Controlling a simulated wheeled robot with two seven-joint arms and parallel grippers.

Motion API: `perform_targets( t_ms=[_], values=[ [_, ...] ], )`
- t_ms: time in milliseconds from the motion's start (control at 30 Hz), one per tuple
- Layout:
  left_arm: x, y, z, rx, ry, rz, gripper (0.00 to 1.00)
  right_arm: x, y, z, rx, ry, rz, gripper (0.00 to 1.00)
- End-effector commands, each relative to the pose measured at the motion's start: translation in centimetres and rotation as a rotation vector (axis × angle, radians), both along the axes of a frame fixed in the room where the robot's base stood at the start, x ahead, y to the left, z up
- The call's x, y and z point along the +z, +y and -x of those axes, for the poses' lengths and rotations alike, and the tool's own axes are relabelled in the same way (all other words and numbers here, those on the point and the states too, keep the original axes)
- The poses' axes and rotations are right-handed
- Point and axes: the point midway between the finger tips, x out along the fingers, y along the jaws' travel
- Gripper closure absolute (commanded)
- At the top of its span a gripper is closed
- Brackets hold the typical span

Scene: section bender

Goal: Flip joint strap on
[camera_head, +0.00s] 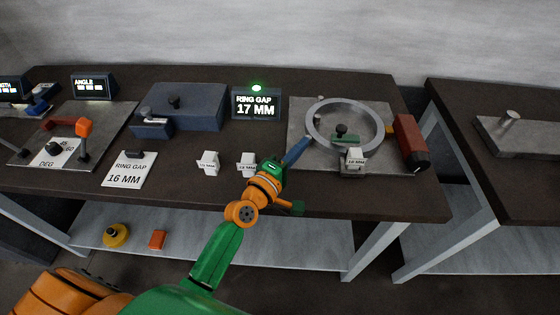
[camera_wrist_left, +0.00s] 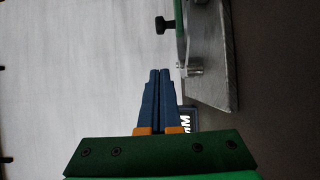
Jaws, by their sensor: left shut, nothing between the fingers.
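A pale ring (camera_head: 316,128) lies on a grey plate (camera_head: 300,118) on the table. At the ring's front is a small dark green piece with a knob (camera_head: 341,130); I cannot tell for sure whether it is the joint strap. A black knob (camera_wrist_left: 164,25) shows ahead. My right gripper is out of view.
A display (camera_head: 256,105) reading RING GAP 17 MM, with a green light, stands behind left. White blocks (camera_head: 208,162) and a RING GAP 16 MM card (camera_head: 128,172) lie left. A second table (camera_head: 455,105) stands right across a gap.

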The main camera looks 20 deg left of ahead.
Motion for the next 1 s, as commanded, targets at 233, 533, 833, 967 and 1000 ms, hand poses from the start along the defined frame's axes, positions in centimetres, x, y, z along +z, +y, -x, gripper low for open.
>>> perform_targets(
  t_ms=[233, 533, 833, 967, 1000],
  values=[
    [-0.2, 1.3, 4.4, 0.0, 0.002, -0.001, 1.0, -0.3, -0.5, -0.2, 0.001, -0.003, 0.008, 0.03],
    [0.0, 1.7, 5.9, 0.0, -0.001, 0.0, 1.0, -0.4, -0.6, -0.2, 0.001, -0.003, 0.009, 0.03],
    [0.0, 1.7, 5.9, 0.0, -0.001, 0.0, 1.0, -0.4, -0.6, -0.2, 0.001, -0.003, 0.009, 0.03],
    [0.0, 1.7, 5.9, 0.0, 0.0, 0.0, 1.0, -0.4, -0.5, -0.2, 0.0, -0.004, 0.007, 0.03],
    [0.0, 1.7, 5.9, 0.0, 0.0, 0.0, 1.0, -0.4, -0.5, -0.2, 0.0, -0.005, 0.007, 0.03]
  ],
)
